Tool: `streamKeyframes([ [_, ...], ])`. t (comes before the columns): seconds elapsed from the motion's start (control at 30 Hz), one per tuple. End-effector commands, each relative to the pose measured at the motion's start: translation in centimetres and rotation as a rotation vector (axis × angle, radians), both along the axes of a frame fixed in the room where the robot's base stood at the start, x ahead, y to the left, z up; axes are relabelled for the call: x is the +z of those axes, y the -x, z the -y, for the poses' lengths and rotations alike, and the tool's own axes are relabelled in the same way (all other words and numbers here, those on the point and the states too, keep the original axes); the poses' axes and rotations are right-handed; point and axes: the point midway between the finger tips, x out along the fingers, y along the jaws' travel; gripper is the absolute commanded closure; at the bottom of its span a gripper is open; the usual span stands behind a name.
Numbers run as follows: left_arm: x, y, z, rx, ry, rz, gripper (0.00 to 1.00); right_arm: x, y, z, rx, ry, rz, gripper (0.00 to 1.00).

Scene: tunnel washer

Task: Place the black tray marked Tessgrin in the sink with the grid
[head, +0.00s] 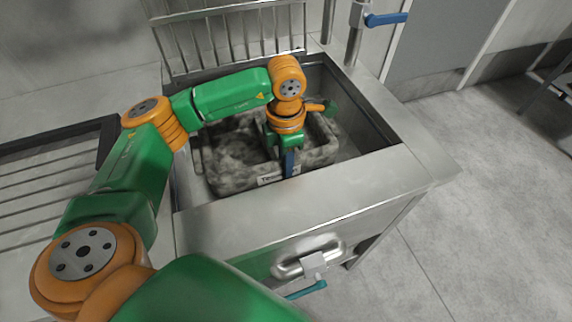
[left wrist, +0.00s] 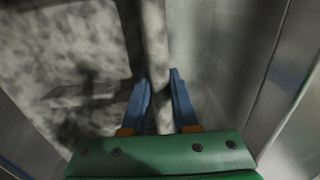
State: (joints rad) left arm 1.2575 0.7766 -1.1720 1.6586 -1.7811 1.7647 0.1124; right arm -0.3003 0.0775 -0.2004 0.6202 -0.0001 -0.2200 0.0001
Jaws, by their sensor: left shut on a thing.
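The tray (head: 235,150) is dark with pale grey mottling and sits inside the sink basin (head: 376,130). A white label on its front wall is partly hidden by my gripper; only the first letters show. My left gripper (head: 289,165) reaches down over the tray's near wall and is shut on it. In the left wrist view the blue fingers (left wrist: 160,100) stand on either side of the tray's rim (left wrist: 156,55). Whether the tray rests on the basin floor cannot be told. My right gripper is not in view.
A metal rack or grid (head: 235,40) stands upright behind the basin. A tap with a blue lever (head: 386,19) is at the back right. A ribbed drainboard (head: 45,195) lies left. A front fitting has a teal handle (head: 307,290). Open floor is at right.

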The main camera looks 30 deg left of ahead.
Motion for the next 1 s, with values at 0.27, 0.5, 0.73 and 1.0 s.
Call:
streamKeyframes([
  [0.27,-2.1,0.0,0.0,0.001,-0.001,0.001,1.0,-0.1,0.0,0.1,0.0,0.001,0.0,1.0],
  [0.5,-2.3,0.0,0.0,0.0,0.0,0.0,0.49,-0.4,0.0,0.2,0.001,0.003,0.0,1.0],
  [0.73,-2.3,0.0,0.0,0.0,0.0,0.0,0.43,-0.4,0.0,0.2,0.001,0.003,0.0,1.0],
  [1.0,1.4,-0.1,0.1,-0.001,0.002,0.006,0.43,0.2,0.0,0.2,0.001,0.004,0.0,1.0],
])
